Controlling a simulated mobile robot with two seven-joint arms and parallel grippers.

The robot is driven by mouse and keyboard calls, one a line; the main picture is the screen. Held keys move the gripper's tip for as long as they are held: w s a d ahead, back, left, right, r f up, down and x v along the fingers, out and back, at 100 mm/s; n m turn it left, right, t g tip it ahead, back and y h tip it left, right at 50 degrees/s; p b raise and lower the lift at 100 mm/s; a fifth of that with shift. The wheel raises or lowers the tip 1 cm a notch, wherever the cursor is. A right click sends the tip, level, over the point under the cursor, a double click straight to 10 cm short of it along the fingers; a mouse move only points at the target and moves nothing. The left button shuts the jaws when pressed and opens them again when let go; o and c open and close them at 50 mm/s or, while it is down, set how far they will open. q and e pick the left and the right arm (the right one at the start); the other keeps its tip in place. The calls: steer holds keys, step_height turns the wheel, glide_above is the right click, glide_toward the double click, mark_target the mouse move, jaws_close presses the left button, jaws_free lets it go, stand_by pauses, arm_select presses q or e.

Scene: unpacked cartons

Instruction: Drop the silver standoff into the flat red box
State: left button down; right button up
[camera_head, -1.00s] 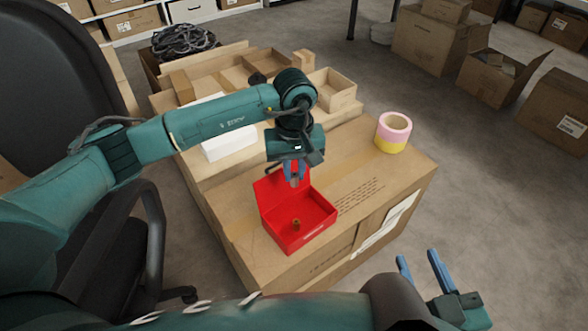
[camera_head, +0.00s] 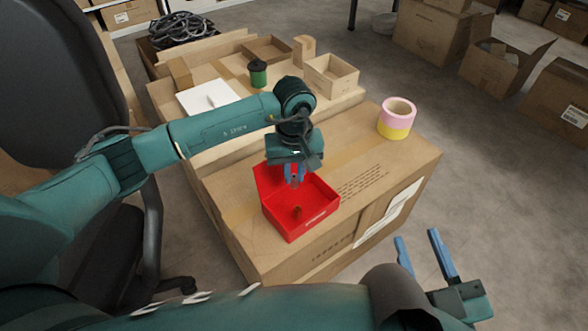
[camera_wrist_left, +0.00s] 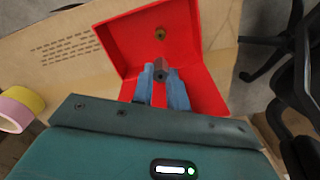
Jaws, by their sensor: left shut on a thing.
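The flat red box (camera_head: 318,221) stands open on a large carton, with its lid raised at the back. My left gripper (camera_head: 293,181) is over the inside of the box and points down. In the left wrist view its blue fingers (camera_wrist_left: 161,78) are shut on the silver standoff (camera_wrist_left: 162,71), which looks dark grey there. A small brass-coloured piece (camera_head: 297,212) stands inside the box, apart from the held standoff; it also shows in the left wrist view (camera_wrist_left: 160,33). My right gripper (camera_head: 419,240) is open and empty, in front of the carton.
The carton (camera_head: 365,160) has clear room right of the box. A pink and yellow tape roll (camera_head: 397,119) stands at its right corner. Behind are a green jar (camera_head: 258,73), a white flat box (camera_head: 208,97) and a small wooden tray (camera_head: 331,76). A black chair is at the left.

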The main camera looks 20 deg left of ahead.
mark_target(294, 176)
arm_select(q)
steer(key=c, duration=1.3)
jaws_free()
step_height(294, 176, up, 13)
steer(key=p, duration=0.3)
arm_select(e)
steer(key=shift+w+d+f+m+g+h, duration=0.1)
steer(key=shift+d+m+g+h, duration=0.3)
steer(key=shift+h, duration=0.15)
steer(key=shift+w+d+f+m+g+h, duration=0.1)
steer(key=shift+d+m+g+h, duration=0.25)
steer(key=shift+h, duration=0.2)
arm_select(q)
steer(key=shift+r, duration=0.1)
arm_select(e)
steer(key=shift+a, duration=0.1)
arm_select(q)
steer(key=shift+r, duration=0.1)
arm_select(e)
steer(key=shift+r, duration=0.15)
